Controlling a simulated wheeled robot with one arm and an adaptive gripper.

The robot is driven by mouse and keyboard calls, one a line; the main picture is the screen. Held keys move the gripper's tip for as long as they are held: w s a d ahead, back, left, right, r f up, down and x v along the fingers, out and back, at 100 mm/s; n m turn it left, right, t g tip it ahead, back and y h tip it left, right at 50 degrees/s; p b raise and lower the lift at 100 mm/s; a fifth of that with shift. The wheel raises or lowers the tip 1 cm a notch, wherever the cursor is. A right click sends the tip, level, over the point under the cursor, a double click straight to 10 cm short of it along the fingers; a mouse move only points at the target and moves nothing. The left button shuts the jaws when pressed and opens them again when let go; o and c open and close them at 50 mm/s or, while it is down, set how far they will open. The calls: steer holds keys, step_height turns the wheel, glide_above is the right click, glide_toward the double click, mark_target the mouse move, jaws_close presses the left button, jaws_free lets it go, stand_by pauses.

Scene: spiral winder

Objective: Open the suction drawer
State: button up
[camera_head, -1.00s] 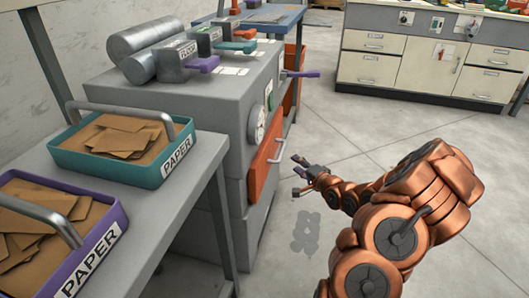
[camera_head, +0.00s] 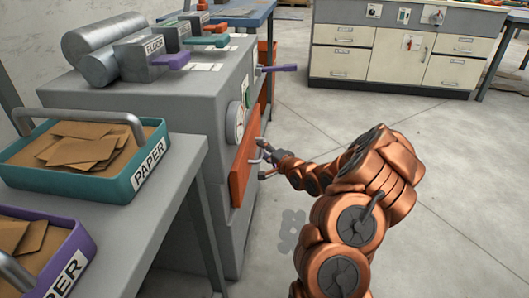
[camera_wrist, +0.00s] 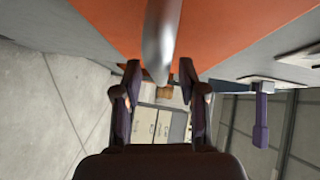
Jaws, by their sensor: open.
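The orange drawer front (camera_head: 242,160) is on the side of the grey machine (camera_head: 208,108), below a round white dial. It looks closed against the machine. My gripper (camera_head: 264,158) is right at the drawer front, by its metal handle. In the wrist view the orange front (camera_wrist: 215,25) fills the top, and the silver bar handle (camera_wrist: 160,45) reaches down between the fingertips of my gripper (camera_wrist: 160,72). The two fingers are apart, one on each side of the handle. I cannot tell whether either finger touches it.
A purple lever (camera_head: 278,68) sticks out of the machine's side above the drawer; it also shows at right in the wrist view (camera_wrist: 261,120). A teal paper tray (camera_head: 150,172) stands on a grey table at left. The floor (camera_head: 440,150) at right is clear.

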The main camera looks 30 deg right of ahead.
steer(key=shift+w+f, duration=0.1)
steer(key=shift+w, duration=0.3)
jaws_close()
stand_by(0.5)
